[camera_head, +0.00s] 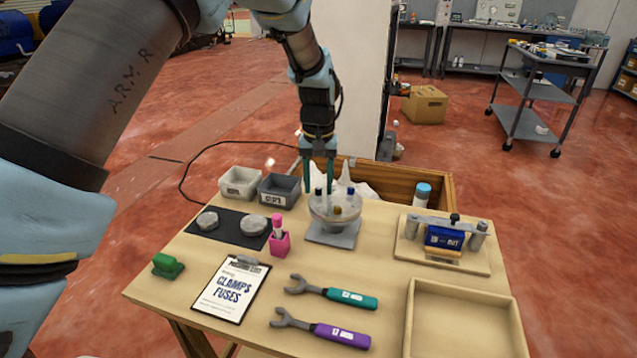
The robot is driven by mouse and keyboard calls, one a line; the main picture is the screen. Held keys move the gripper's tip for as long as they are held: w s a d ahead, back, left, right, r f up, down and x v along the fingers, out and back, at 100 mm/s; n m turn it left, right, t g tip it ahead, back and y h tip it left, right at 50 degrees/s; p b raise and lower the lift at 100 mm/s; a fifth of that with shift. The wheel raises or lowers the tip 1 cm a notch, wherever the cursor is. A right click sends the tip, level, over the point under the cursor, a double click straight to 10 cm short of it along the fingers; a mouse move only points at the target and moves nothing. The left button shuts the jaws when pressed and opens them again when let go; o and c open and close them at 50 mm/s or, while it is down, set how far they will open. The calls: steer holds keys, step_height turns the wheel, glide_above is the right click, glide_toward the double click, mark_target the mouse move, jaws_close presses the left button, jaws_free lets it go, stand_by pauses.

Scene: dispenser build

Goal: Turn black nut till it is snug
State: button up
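A clear round dispenser body (325,214) sits on a grey square base (333,235) near the back middle of the table. Several small coloured tops stand on it: a black one (318,192), a blue one (350,191) and a gold one (337,210). The small black top looks like the black nut. My gripper (319,188) points down over the dispenser, with its two green fingers apart. The black nut shows between the fingertips, with gaps at its sides. I cannot tell the exact height of the fingertips against the nut.
Two bins, white (228,192) and grey (266,195), stand left of the dispenser. A pink holder (279,243) is close in front. A blue clamp fixture (446,240) with a black knob stands right. Teal (350,299) and purple (341,335) wrenches lie in front, beside an empty tray (416,322).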

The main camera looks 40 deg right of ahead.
jaws_close()
stand_by(0.3)
steer(key=shift+m, duration=0.4)
steer(key=m, duration=0.3)
steer(key=shift+d+m, duration=0.1)
steer(key=shift+m, duration=0.2)
steer(key=shift+s+m, duration=0.1)
steer(key=shift+m, duration=2.1)
steer(key=shift+o, duration=0.4)
jaws_free()
steer(key=shift+r, duration=0.1)
